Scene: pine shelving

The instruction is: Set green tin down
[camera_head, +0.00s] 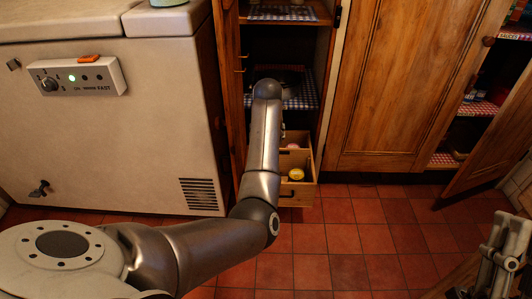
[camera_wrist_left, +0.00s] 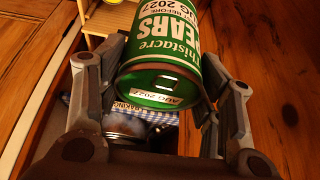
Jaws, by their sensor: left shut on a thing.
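In the left wrist view a green tin (camera_wrist_left: 163,50) with a white label reading "PEARS" sits between the fingers of my left gripper (camera_wrist_left: 155,68), which is shut on it. The tin is tilted in this view, its green end towards the camera. In the head view my left arm reaches into an open cupboard; its gripper and the tin are hidden behind the arm. My right gripper (camera_head: 500,245) is at the right edge of the head view, away from the cupboard; whether its fingers are open is unclear.
A shelf with blue checked cloth (camera_head: 306,98) lies behind my left arm; the wrist view shows a "BAKING" label and a dark round container (camera_wrist_left: 125,126). Below, a pulled-out drawer (camera_head: 298,197) holds a yellow-topped item (camera_head: 296,174). A white freezer (camera_head: 120,140) stands left; an open door (camera_head: 490,150) is right.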

